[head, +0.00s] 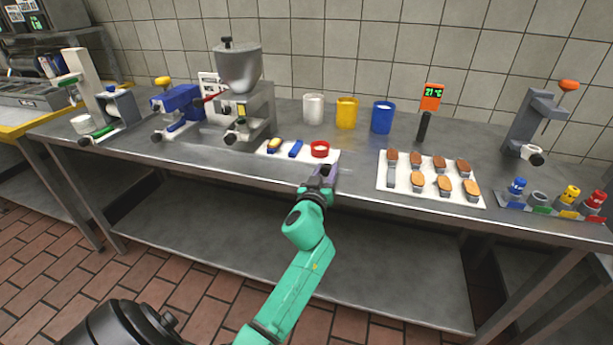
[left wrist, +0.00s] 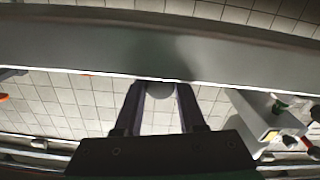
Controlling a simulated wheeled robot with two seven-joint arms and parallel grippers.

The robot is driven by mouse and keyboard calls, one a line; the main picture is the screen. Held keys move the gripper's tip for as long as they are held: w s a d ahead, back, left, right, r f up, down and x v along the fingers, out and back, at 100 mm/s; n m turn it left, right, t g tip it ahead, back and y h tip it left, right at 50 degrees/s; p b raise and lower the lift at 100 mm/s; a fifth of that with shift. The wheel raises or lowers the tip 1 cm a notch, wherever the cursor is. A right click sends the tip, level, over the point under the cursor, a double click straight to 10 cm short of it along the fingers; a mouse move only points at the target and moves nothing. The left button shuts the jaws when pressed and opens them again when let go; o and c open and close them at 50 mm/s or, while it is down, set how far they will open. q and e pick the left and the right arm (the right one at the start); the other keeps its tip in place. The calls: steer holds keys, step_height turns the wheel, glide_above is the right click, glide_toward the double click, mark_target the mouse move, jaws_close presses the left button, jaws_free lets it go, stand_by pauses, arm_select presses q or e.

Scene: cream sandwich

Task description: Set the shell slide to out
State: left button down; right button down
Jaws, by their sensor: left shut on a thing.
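My left gripper (head: 325,172) is at the front edge of the steel table, just in front of the small white board. In the left wrist view my left gripper (left wrist: 160,90) is shut on a small grey rounded thing (left wrist: 160,90). Most of that thing is hidden between the fingers, and I cannot tell what it is. I cannot tell for certain which part is the shell slide. My right gripper is not in view.
White, yellow and blue cups (head: 382,117) stand behind. A white tray (head: 400,187) holds several brown-topped pieces. A grey stand (head: 530,118) and several coloured holders are at the right.

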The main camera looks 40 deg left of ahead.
mark_target(343, 183)
arm_select(q)
steer(key=d+b, duration=0.1)
steer(key=d, duration=0.1)
steer(key=w+d, duration=0.1)
steer(key=shift+w+d+f+b, duration=0.15)
steer(key=shift+d+b, duration=0.2)
steer(key=shift+b, duration=0.05)
steer(key=shift+w+d, duration=0.1)
steer(key=shift+d, duration=0.3)
steer(key=c, duration=0.6)
jaws_free()
steer(key=shift+o, duration=0.5)
steer(key=shift+w+d, duration=0.1)
steer(key=shift+d, duration=0.05)
